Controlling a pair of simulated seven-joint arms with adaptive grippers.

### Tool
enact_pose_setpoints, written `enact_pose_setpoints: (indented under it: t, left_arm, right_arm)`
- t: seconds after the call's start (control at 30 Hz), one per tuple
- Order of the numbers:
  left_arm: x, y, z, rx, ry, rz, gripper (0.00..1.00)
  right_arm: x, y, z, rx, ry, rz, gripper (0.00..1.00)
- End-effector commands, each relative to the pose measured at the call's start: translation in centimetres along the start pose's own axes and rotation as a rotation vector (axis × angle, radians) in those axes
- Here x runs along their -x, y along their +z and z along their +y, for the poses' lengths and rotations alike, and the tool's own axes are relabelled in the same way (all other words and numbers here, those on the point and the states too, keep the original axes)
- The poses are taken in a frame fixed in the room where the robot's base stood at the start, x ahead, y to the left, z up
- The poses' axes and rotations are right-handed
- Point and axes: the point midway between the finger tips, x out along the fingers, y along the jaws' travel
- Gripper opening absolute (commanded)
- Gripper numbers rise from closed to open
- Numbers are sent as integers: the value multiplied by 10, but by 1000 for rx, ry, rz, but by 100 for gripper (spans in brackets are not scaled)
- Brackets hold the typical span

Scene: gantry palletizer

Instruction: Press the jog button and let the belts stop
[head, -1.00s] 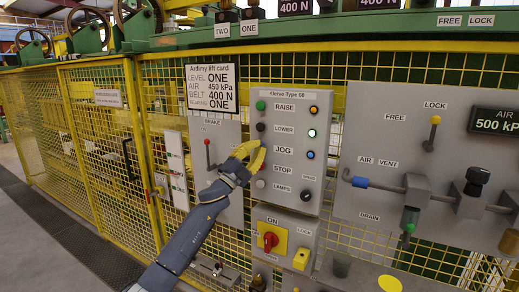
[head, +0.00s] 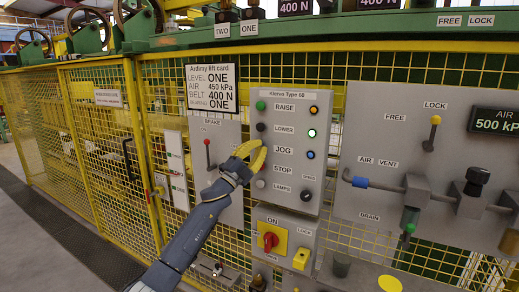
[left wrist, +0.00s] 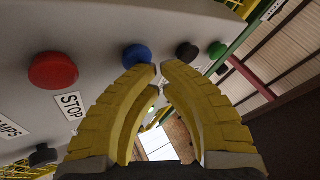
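The control panel (head: 285,150) labelled Klerve Type 60 has a button column on its left, marked RAISE, LOWER, JOG, STOP and LAMPS. My left gripper (head: 262,146) is in front of the JOG row and hides that button in the head view. In the left wrist view, the blue button (left wrist: 136,55) is just left of the yellow fingertips (left wrist: 160,67), which are together with nothing between them. Contact with the button cannot be told. The red button (left wrist: 53,70) is beside the STOP label. My right gripper is not in view.
A green button (head: 261,105) is above my gripper. A red rotary switch (head: 270,240) is on the box below. The brake lever (head: 208,152) is at the left; the air panel (head: 440,120) at the right reads 500 kPa. Yellow mesh fence (head: 95,150) surrounds the belts.

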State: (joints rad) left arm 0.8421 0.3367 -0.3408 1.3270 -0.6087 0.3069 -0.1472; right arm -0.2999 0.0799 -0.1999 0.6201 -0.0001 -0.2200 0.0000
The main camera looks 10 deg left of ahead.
Motion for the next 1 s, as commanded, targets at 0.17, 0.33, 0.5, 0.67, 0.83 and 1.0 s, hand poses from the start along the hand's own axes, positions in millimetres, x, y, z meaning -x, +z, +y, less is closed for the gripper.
enact_pose_setpoints:
  t: [0.17, 0.33, 0.5, 0.67, 0.83, 1.0]
  left_arm:
    - [-1, 1, 0, -1, 0, 0, 0]
    - [-1, 1, 0, -1, 0, 0, 0]
    - [0, 0, 0, -1, 0, 0, 0]
    - [3, -1, -2, -2, 0, 0, 0]
    - [9, -5, -5, -4, 0, 0, 0]
    - [14, -7, -7, -1, 0, 0, 0]
  right_arm:
    - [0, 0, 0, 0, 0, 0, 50]
    - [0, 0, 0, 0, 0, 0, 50]
    - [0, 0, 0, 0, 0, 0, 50]
    - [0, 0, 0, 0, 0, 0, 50]
    - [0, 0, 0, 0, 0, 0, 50]
    - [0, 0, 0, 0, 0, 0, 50]
